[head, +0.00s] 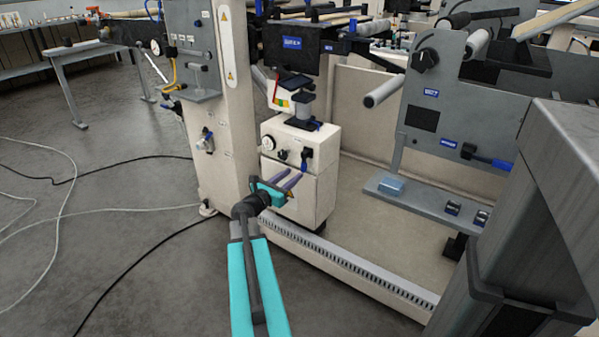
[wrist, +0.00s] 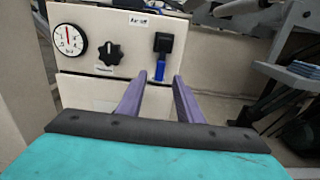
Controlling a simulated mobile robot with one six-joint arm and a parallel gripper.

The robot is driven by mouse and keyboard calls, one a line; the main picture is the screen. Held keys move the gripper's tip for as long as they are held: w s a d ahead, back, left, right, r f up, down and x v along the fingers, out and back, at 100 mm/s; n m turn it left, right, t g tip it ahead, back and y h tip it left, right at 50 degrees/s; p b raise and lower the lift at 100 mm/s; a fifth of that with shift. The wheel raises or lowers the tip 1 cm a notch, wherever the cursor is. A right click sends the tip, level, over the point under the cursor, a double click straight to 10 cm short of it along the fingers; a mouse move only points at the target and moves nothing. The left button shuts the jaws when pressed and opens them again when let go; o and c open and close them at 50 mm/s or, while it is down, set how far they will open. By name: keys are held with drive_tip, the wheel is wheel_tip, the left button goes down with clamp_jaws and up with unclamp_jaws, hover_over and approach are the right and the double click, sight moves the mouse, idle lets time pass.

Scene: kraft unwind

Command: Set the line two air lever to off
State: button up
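The air lever (wrist: 160,68) is on the front of a cream cabinet. It has a black body and a blue handle that hangs straight down in the wrist view. A small label (wrist: 138,20) sits above and left of it; its words are too small to read surely. The lever also shows in the head view (head: 306,155). My gripper (wrist: 158,82) has two purple fingers, spread apart with nothing between them. In the wrist view the blue handle shows just beyond the gap between the fingertips. In the head view my gripper (head: 295,180) is in front of the cabinet, below the lever.
A dial gauge (wrist: 70,40) and a black knob (wrist: 111,54) are left of the lever on the cabinet (head: 303,194). A cream column (head: 233,100) stands to the left. A grey panel (head: 437,105) with a shelf is at the right. Cables lie on the floor at left.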

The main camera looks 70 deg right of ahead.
sight(302, 167)
drive_tip(key=shift+b+x, duration=0.5)
drive_tip(key=shift+x, duration=2.35)
clamp_jaws()
